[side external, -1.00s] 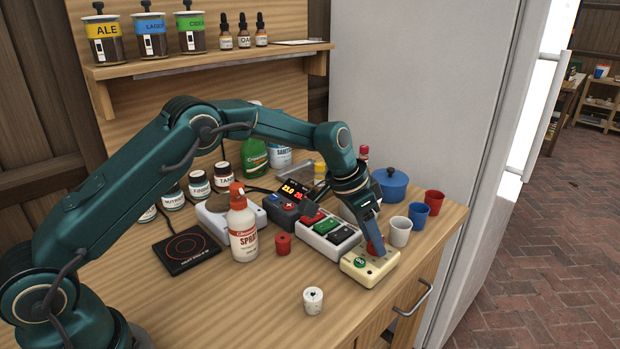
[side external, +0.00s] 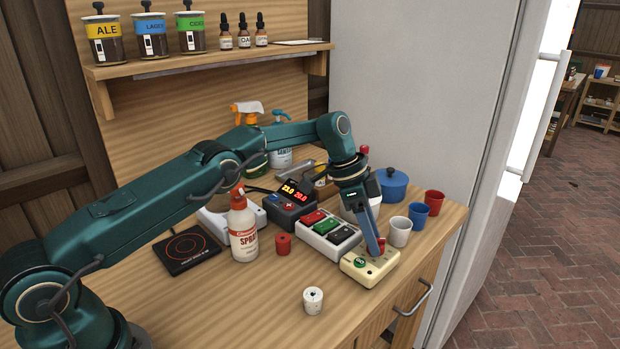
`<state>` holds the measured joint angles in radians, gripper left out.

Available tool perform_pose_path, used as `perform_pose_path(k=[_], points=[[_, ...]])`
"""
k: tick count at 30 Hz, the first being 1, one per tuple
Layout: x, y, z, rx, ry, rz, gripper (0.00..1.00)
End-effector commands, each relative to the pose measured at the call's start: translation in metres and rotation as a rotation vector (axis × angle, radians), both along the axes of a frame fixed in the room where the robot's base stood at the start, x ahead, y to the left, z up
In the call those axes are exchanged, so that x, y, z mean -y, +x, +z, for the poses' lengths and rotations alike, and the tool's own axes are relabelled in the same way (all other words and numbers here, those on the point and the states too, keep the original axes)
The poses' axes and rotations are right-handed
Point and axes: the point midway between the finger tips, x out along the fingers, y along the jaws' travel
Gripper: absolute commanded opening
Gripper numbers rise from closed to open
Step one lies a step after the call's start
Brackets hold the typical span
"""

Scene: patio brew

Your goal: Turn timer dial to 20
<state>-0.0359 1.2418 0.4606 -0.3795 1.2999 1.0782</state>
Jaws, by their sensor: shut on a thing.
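The timer (side external: 357,271) is a cream box near the front right edge of the wooden counter. A green button (side external: 360,263) shows on its left part. A red dial (side external: 381,243) sits on its right part, mostly hidden by my fingers. My gripper (side external: 378,249) points down over the timer, with its fingers shut on the dial. The dial's scale and setting are too small and too covered to read.
A white switch box (side external: 322,249) stands close to the left of the timer. White (side external: 400,240), blue (side external: 418,215) and red (side external: 434,203) cups stand to the right. A blue pot (side external: 392,187) is behind. A spray bottle (side external: 242,228) stands left.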

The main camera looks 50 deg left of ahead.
Motion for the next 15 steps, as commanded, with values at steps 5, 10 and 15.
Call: perform_pose_path(k=[5, 10, 15], points=[[0.0004, 0.0021, -0.0001, 0.014, -0.001, -0.025, 0.00], [0.0003, 0.0011, 0.0000, 0.013, 0.000, -0.038, 0.00], [0.0001, 0.0006, 0.0000, 0.012, 0.001, -0.043, 0.00]])
